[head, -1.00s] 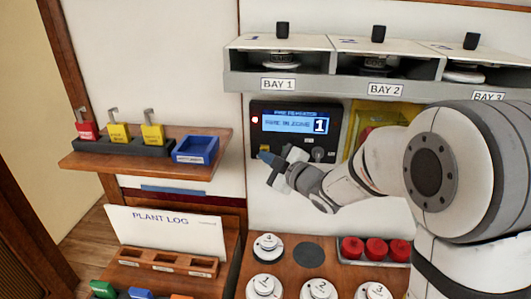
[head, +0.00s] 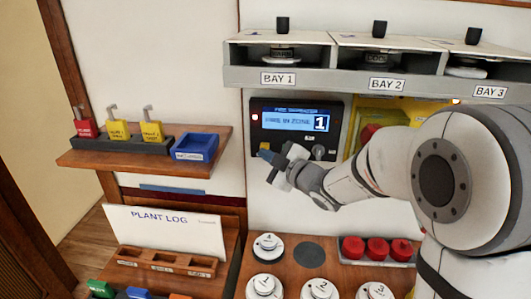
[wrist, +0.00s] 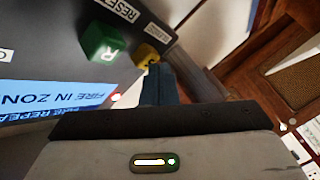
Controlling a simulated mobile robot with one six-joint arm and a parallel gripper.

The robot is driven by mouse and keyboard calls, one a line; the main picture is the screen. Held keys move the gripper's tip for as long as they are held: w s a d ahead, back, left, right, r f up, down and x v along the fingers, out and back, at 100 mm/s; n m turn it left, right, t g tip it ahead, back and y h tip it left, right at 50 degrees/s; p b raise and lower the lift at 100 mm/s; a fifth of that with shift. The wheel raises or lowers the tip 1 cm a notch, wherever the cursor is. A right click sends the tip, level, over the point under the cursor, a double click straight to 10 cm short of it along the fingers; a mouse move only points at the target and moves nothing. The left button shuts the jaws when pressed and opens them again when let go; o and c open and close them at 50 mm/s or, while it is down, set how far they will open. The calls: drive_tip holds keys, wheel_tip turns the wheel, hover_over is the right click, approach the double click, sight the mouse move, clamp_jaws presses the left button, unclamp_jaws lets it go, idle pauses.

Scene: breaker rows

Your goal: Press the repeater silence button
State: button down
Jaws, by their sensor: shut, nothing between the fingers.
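The fire repeater panel (head: 296,131) hangs under the bay shelf, with a lit blue screen (head: 296,122) reading fire in zone 1 and a red lamp (head: 255,117) at its left. My gripper (head: 266,156) is shut and empty at the panel's lower left. In the wrist view its blue fingertips (wrist: 157,70) are right beside a yellow button (wrist: 146,54), whose marking I cannot read. I cannot tell whether they touch. A green button (wrist: 104,44) marked R stands beyond it, near a RESET label (wrist: 120,8). In the head view my gripper covers part of the panel's lower edge.
The bay shelf (head: 340,81) juts out above the panel. A shelf with padlocks and a blue tray (head: 195,147) is at the left. Below are white detector heads (head: 267,246) and red pieces (head: 377,249). A yellow box (head: 377,112) is partly behind my arm.

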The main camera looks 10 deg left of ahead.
drive_tip(key=s+b, duration=0.2)
drive_tip(key=s, duration=0.4)
drive_tip(key=shift+d+b, duration=0.2)
drive_tip(key=shift+b, duration=0.2)
idle(0.5)
drive_tip(key=s+d+f+m+h, duration=0.1)
drive_tip(key=d+f+m+h, duration=0.1)
drive_tip(key=d+m+h, duration=0.55)
drive_tip(key=s+d+f+m+h, duration=0.15)
drive_tip(key=d+m+h, duration=0.25)
drive_tip(key=d, duration=0.7)
drive_tip(key=s+d+f+m+g, duration=0.2)
drive_tip(key=s, duration=0.4)
drive_tip(key=s+d+f+m+g+h, duration=0.1)
drive_tip(key=s+d+f+m+g, duration=0.1)
drive_tip(key=s, duration=0.5)
drive_tip(key=s+d+f+m+g, duration=0.2)
drive_tip(key=s+d+m+g, duration=0.1)
drive_tip(key=s, duration=0.3)
drive_tip(key=shift+s+m+g, duration=0.15)
drive_tip(key=shift+m+g, duration=0.35)
drive_tip(key=shift+m, duration=0.05)
